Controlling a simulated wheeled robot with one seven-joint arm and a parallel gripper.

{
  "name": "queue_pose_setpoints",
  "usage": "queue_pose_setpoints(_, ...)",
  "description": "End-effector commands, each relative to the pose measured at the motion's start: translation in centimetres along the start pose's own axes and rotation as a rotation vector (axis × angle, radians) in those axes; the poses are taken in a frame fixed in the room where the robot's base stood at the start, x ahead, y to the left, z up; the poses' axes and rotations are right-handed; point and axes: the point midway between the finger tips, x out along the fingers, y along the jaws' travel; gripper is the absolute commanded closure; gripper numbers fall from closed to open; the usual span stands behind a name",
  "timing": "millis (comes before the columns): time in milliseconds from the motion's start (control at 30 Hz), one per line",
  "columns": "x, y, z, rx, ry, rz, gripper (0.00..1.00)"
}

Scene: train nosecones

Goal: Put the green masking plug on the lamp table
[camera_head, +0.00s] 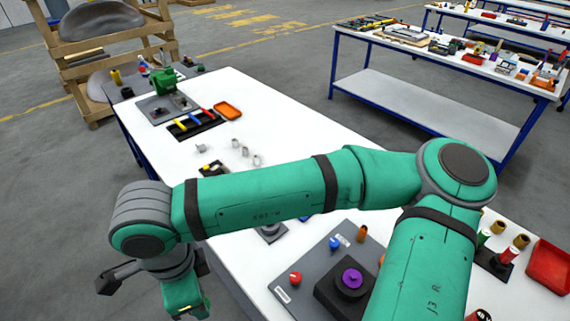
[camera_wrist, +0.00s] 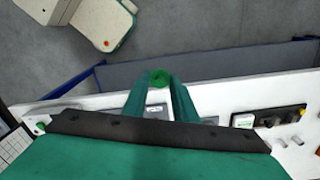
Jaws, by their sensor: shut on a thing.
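The green masking plug (camera_wrist: 160,77) shows in the wrist view as a small green ring between the tips of my gripper (camera_wrist: 160,86). My gripper is shut on it and holds it out past the white table's edge, above a grey and blue surface. In the head view my wrist hangs at the bottom left, off the left side of the long white table (camera_head: 290,128); the fingertips and the plug cannot be made out there. I see no clear lamp, so I cannot tell which surface is the lamp table.
The long table holds a grey board with a purple knob (camera_head: 352,279), a red tray (camera_head: 548,266), an orange tray (camera_head: 228,111) and a green vise (camera_head: 163,80). A blue-legged workbench (camera_head: 445,60) with tools stands at the back right. A wooden rack (camera_head: 95,45) stands at the back left.

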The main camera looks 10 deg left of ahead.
Motion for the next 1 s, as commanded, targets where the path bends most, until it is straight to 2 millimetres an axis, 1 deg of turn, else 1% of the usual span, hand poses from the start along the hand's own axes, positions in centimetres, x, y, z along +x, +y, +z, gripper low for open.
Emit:
queue_pose_setpoints(200, 0.6, 1.0, -5.2, 0.408, -0.002, 0.0, 0.96)
queue_pose_setpoints(300, 0.8, 1.6, -7.4, 0.584, -0.002, -0.001, 0.96)
queue_pose_setpoints(400, 0.9, 2.1, -9.0, 0.712, 0.001, -0.004, 0.96)
queue_pose_setpoints(533, 1.2, 2.1, -10.1, 0.799, 0.003, -0.006, 0.96)
queue_pose_setpoints(667, 2.0, 0.4, -10.9, 0.816, 0.003, -0.005, 0.96)
queue_pose_setpoints(1000, 5.2, -6.4, -12.9, 0.815, 0.003, -0.003, 0.96)
